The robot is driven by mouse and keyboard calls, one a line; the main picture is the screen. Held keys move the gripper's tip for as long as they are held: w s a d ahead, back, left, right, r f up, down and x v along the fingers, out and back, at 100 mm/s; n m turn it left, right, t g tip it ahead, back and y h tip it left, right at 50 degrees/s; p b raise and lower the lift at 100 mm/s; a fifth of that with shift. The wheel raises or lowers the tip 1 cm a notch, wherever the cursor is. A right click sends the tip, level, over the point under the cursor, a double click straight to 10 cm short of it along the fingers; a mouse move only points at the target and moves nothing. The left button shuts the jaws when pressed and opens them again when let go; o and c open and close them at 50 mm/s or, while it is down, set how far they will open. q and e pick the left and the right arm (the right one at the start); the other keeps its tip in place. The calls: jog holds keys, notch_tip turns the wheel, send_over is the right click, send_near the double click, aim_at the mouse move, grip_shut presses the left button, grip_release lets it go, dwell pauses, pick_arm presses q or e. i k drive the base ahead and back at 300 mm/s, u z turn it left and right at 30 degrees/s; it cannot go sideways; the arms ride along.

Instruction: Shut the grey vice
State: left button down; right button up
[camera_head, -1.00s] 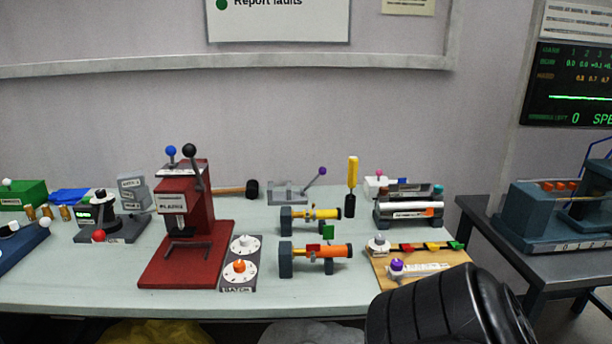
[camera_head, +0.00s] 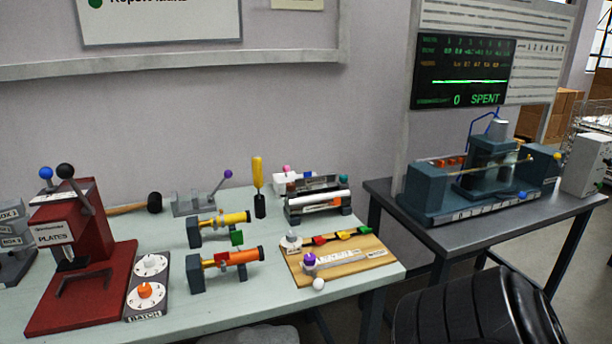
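A small grey vice-like fixture (camera_head: 193,206) stands at the back of the pale green table, in the middle left of the head view. It has upright grey blocks on a flat base. A lever with a purple knob (camera_head: 228,174) slants up to the right from it. The blocks look apart, but the gap is too small to judge well. Neither of my grippers shows in the head view, and nothing touches the fixture.
A red press (camera_head: 84,260) stands left, with a mallet (camera_head: 154,203) behind. Yellow (camera_head: 222,224) and orange (camera_head: 232,257) tubes sit in front of the fixture. A yellow-handled tool (camera_head: 258,178) stands right of it. A second, dark table (camera_head: 420,236) holds a blue-grey machine (camera_head: 428,190).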

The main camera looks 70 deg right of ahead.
aim_at(228, 173)
jog(key=z, duration=2.3)
